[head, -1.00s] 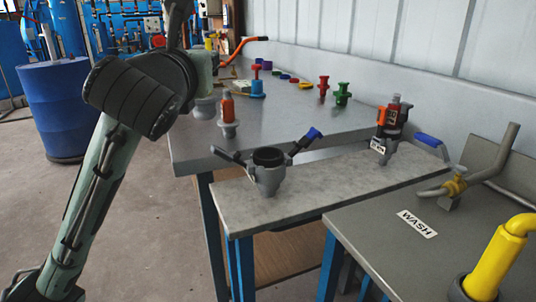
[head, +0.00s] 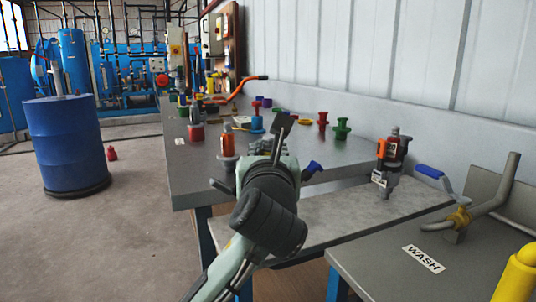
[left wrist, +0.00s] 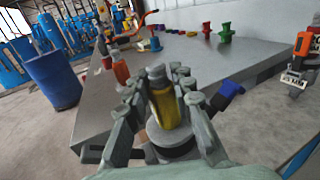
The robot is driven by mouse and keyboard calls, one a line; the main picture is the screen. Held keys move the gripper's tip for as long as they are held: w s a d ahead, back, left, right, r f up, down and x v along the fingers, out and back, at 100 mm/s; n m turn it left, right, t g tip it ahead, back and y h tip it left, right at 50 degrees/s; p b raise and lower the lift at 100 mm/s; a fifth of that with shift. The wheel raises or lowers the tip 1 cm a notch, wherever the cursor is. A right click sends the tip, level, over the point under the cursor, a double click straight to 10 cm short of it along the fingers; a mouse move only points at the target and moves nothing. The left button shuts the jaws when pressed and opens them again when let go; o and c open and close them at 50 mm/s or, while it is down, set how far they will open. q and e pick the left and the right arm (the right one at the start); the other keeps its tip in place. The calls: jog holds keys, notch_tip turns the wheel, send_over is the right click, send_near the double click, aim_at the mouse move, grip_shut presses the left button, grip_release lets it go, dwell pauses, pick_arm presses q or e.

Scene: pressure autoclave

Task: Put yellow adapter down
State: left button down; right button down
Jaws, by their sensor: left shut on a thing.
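My left gripper (head: 273,145) is above the grey holder with two levers on the front bench. In the left wrist view it is shut on the yellow adapter (left wrist: 166,107), which has a grey top and stands roughly upright between the fingers. The grey holder (left wrist: 172,140) shows just below the adapter; I cannot tell whether they touch. In the head view my arm hides the adapter and most of the holder; its blue-tipped lever (head: 312,169) and dark lever (head: 222,186) stick out either side. My right gripper is not in view.
An orange adapter (head: 228,142) and several coloured fittings stand on the grey table (head: 195,170) behind. A holder with an orange-and-dark fitting (head: 391,155) stands to the right. A bench labelled WASH (head: 423,259) with pipes is at the front right. A blue drum (head: 65,145) stands left.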

pick_arm(q)
jog(key=shift+f, duration=0.25)
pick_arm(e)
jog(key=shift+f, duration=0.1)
pick_arm(q)
jog(key=c, duration=1.3)
grip_release()
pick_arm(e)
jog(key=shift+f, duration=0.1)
pick_arm(q)
jog(key=shift+r, duration=0.2)
jog(key=s, duration=0.2)
jog(key=shift+s, duration=0.35)
jog(key=s, duration=0.9)
jog(key=shift+s+p, duration=0.2)
jog(key=shift+p, duration=0.15)
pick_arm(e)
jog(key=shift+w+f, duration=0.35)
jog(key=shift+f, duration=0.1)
pick_arm(q)
jog(key=shift+f, duration=0.1)
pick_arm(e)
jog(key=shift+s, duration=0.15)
